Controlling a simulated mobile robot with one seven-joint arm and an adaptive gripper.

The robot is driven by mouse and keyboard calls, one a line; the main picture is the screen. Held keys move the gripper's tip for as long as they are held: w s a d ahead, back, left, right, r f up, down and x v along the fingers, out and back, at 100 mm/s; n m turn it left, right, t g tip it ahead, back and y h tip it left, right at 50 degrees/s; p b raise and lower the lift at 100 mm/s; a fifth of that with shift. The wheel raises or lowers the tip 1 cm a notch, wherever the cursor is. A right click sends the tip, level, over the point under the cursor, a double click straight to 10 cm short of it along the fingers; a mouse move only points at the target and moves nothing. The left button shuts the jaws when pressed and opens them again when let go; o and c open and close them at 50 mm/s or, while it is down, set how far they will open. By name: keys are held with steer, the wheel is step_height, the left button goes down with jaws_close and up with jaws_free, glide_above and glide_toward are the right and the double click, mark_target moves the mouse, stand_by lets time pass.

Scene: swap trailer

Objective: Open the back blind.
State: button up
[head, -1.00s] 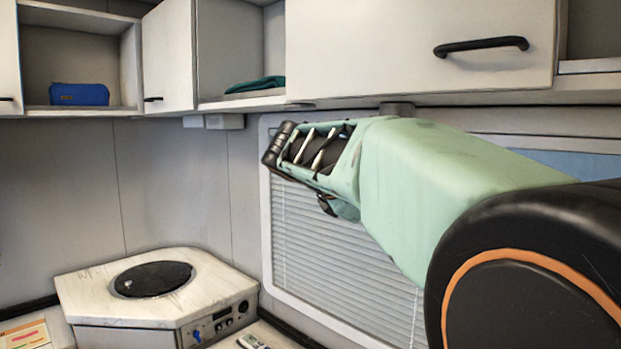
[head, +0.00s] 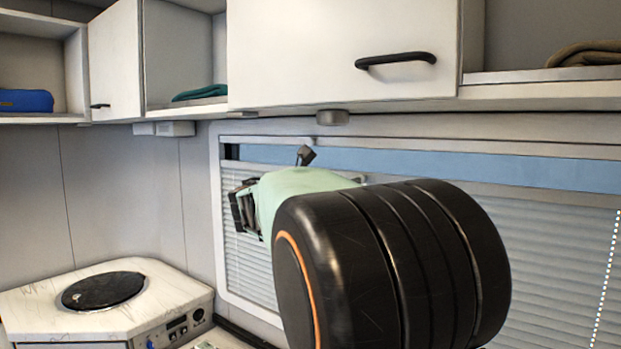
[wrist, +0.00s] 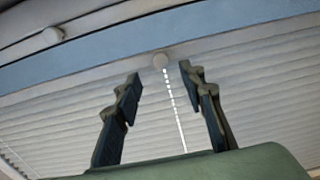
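The blind (head: 540,250) is a white pleated sheet that covers most of the framed window. A blue strip of bare window (head: 450,168) shows above its top edge. In the head view my gripper (head: 242,210) is partly hidden by my arm.
Overhead cupboards (head: 340,50) with a black handle (head: 396,61) run above the window. A counter with a round black plate (head: 103,291) stands at the lower left. A blue pouch (head: 25,100) and folded cloths lie on open shelves.

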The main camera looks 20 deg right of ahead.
mark_target(364, 178)
steer(key=p+x, duration=0.1)
steer(key=x, duration=0.6)
steer(key=shift+d, duration=0.15)
jaws_close()
